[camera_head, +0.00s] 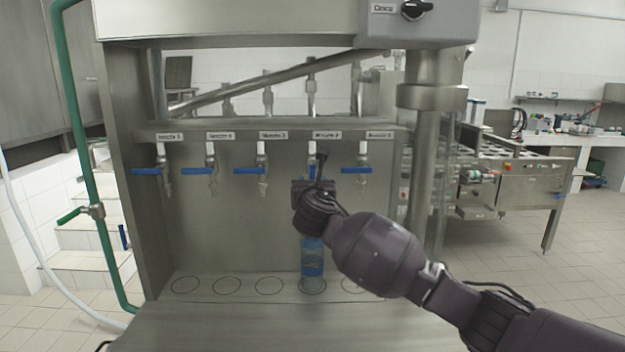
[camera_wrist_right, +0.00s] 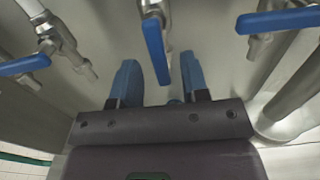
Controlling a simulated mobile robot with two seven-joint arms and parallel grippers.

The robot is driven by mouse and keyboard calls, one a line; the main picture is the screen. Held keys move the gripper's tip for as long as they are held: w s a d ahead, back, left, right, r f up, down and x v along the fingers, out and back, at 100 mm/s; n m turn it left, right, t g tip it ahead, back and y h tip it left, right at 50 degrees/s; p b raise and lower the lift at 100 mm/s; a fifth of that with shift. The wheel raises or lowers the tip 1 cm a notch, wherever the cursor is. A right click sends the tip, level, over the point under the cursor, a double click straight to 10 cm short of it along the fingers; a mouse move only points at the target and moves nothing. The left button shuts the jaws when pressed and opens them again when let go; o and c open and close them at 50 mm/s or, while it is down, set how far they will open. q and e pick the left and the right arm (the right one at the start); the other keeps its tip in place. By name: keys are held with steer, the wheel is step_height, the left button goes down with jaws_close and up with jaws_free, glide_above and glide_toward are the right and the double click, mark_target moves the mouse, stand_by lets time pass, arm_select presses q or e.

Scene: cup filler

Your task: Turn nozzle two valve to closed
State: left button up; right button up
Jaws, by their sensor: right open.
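The nozzle two valve is the fourth tap from the left in the head view. Its blue handle (camera_head: 312,172) is mostly hidden behind my right gripper (camera_head: 314,186). In the right wrist view the nozzle two handle (camera_wrist_right: 155,52) points out toward the camera, unlike the sideways neighbouring handles. My right gripper (camera_wrist_right: 159,75) is open there, its blue fingers apart with the handle's end near the gap between them. I cannot tell whether they touch it. A bottle with blue contents (camera_head: 312,258) stands below nozzle two. My left gripper is not in view.
The nozzle one handle (camera_head: 357,170) and nozzle three handle (camera_head: 250,170) flank nozzle two closely. A thick steel column (camera_head: 420,150) rises at the right. A green pipe (camera_head: 82,150) stands at the left. The filler's steel shelf (camera_head: 230,325) is bare in front.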

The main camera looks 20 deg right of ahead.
steer(key=shift+x, duration=1.3)
steer(key=shift+c, duration=0.3)
jaws_close()
